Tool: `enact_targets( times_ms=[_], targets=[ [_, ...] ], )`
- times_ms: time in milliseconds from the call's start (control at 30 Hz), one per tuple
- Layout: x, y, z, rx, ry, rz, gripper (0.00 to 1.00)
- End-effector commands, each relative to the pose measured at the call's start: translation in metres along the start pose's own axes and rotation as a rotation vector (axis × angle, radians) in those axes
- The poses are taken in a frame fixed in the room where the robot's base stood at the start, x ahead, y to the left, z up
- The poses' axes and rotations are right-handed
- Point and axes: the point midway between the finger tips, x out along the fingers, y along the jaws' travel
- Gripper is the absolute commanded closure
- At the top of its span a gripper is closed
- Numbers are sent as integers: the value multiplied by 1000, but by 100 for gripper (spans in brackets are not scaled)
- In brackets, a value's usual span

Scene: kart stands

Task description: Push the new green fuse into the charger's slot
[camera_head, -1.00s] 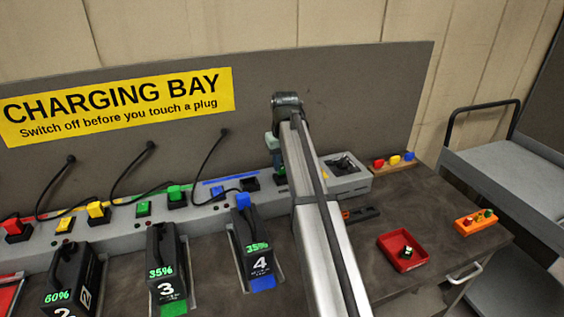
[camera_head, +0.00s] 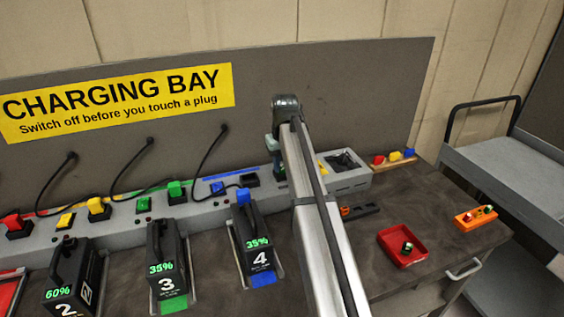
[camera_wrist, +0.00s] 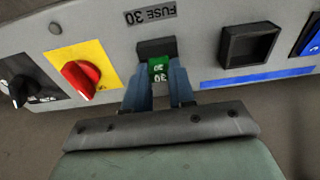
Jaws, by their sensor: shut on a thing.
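In the wrist view, my gripper (camera_wrist: 160,92) is shut on the green fuse (camera_wrist: 159,65), marked 30. The fuse sits between the two blue-grey fingertips, right in front of the dark slot (camera_wrist: 155,47) under the label "FUSE 30" (camera_wrist: 149,14). The fuse's far end meets the slot's lower edge in the picture; I cannot tell how deep it is in.
A red rotary switch (camera_wrist: 82,78) on a yellow plate and a black knob (camera_wrist: 20,92) are left of the slot. An empty black socket (camera_wrist: 249,46) is to its right.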

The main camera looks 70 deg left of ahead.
Motion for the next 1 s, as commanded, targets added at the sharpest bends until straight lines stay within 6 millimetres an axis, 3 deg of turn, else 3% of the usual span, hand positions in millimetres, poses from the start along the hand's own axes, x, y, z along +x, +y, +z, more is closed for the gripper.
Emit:
enact_targets(
  times_ms=[200, 233, 500, 833, 1000],
  targets=[
    [4, 0, 1, 0, 0, 0, 100],
    [4, 0, 0, 0, 0, 0, 73],
    [4, 0, 0, 0, 0, 0, 47],
    [1, 0, 0, 0, 0, 0, 46],
    [-18, 0, 0, 0, 1, 0, 46]
  ],
)
